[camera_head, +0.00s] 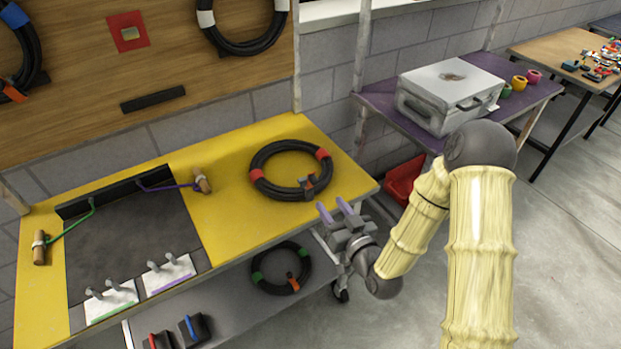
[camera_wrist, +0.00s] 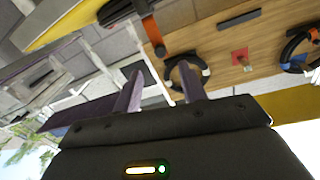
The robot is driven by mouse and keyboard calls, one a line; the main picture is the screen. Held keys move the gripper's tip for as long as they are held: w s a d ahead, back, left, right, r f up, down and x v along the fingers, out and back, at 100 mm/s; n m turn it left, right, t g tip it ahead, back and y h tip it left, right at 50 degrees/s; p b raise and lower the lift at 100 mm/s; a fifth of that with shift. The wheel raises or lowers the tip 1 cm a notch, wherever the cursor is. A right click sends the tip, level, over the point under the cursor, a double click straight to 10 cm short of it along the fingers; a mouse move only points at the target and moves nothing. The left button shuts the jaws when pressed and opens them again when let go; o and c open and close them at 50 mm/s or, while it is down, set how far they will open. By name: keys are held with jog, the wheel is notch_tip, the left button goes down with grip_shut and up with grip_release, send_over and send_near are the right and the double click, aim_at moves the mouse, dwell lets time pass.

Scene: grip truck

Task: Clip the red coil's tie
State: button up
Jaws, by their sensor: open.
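The red coil (camera_head: 256,180), a black ring with red bands, lies flat on the yellow bench top near its right end. Its tie (camera_head: 309,183), reddish with a grey part, sits at the coil's near right side. I cannot tell whether the tie is fastened. In the wrist view a black piece of coil (camera_wrist: 118,10) with an orange-red strap (camera_wrist: 153,32) shows beyond the fingers, probably this coil and tie. My gripper (camera_head: 334,211) is open and empty, just off the bench's right front edge, apart from the coil. Its two purple fingers also show in the wrist view (camera_wrist: 161,88).
A green-banded coil (camera_head: 259,277) with an orange tie lies on the lower shelf. A dark mat (camera_head: 140,250) with cables and white clamp plates (camera_head: 168,274) fills the bench's left. A metal case (camera_head: 450,92) stands on the purple table. More coils (camera_head: 243,44) hang on the board.

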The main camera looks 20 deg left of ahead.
aim_at(316, 184)
jog(key=p+x, duration=0.2)
jog(key=x, duration=1)
jog(key=shift+w, duration=0.1)
grip_shut()
